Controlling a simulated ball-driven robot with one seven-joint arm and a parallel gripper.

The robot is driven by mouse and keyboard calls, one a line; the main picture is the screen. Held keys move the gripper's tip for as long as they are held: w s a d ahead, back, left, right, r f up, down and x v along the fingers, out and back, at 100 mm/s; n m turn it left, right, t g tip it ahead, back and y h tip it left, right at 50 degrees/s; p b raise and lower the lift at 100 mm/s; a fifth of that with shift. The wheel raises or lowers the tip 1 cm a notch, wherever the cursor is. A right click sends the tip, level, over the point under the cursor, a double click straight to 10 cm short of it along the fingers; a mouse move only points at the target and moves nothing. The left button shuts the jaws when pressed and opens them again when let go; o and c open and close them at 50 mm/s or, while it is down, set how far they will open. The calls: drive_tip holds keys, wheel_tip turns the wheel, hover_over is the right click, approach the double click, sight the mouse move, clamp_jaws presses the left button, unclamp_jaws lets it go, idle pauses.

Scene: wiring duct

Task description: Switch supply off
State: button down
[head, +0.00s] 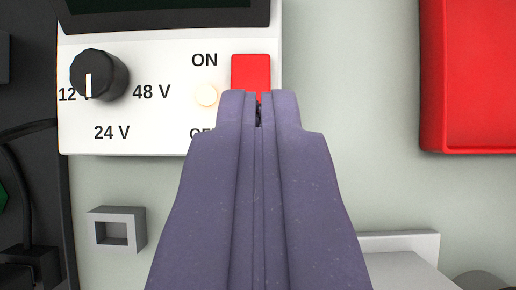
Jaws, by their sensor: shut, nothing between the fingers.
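The supply (150,40) is a white-faced panel at the upper left. Its red switch (251,72) stands to the right of the ON label (204,60); the OFF label (197,133) below is partly covered by my gripper. A round lamp (206,95) beside the switch looks pale and warm, as if lit. A black knob (99,75) with a white mark sits among the 12 V, 24 V and 48 V labels. My gripper (258,98) is shut and empty, its tips over the lower part of the switch. I cannot tell whether they touch it.
A large red block (467,75) is at the upper right. A small grey square frame (117,229) lies below the supply. A pale tray-like edge (400,244) is at the lower right. Dark cables (27,180) run along the left. The grey-green surface between is clear.

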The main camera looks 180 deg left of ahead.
drive_tip(key=shift+s+f+b, duration=0.1)
drive_tip(key=shift+f+b, duration=0.5)
drive_tip(key=shift+f, duration=1.7)
